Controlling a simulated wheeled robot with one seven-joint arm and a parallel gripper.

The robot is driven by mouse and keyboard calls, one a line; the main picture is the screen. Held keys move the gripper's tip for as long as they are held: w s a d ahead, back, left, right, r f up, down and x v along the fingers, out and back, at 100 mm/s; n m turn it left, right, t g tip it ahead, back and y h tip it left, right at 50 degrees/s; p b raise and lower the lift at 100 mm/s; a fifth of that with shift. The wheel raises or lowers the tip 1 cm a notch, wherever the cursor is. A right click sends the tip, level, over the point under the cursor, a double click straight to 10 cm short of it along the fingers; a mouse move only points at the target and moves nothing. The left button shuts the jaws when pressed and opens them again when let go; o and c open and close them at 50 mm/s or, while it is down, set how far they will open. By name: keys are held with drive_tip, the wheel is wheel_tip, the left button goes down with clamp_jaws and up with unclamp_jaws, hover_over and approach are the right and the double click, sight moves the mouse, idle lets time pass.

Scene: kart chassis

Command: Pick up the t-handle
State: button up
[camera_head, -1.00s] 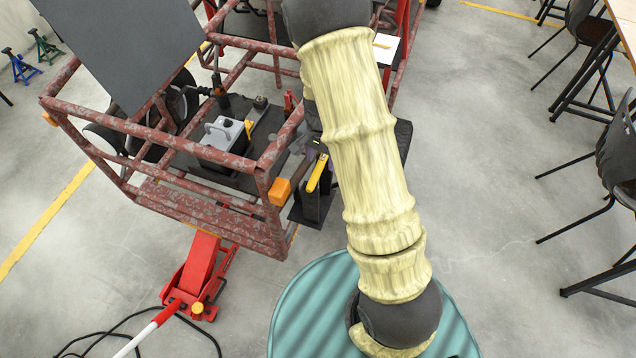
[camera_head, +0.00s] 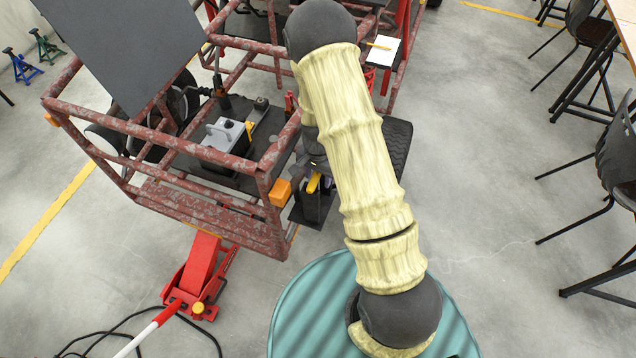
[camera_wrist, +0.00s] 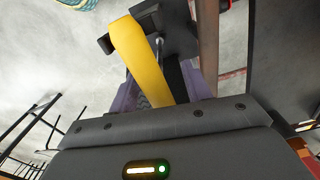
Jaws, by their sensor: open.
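The t-handle appears to be the yellow grip (camera_head: 313,184) on a small black stand (camera_head: 309,208), beside the kart frame's front right corner. In the wrist view the yellow grip (camera_wrist: 141,52) is large and close, with a thin metal shaft beside it. My gripper (camera_wrist: 160,92) is open. Its purplish fingers show on the left and right of the grip's near end, and I see no clear hold on it. How far the fingers reach down beside it cannot be told. In the head view my arm hides most of the gripper.
The rusty red kart frame (camera_head: 216,213) stands left of my arm, with an orange lamp (camera_head: 281,192) close to the stand. A black tyre (camera_head: 397,143) is just right of it. A red floor jack (camera_head: 202,272) and a teal round surface (camera_head: 310,305) are in front. Chairs stand far right.

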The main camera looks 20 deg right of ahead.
drive_tip(key=shift+f, duration=0.65)
clamp_jaws()
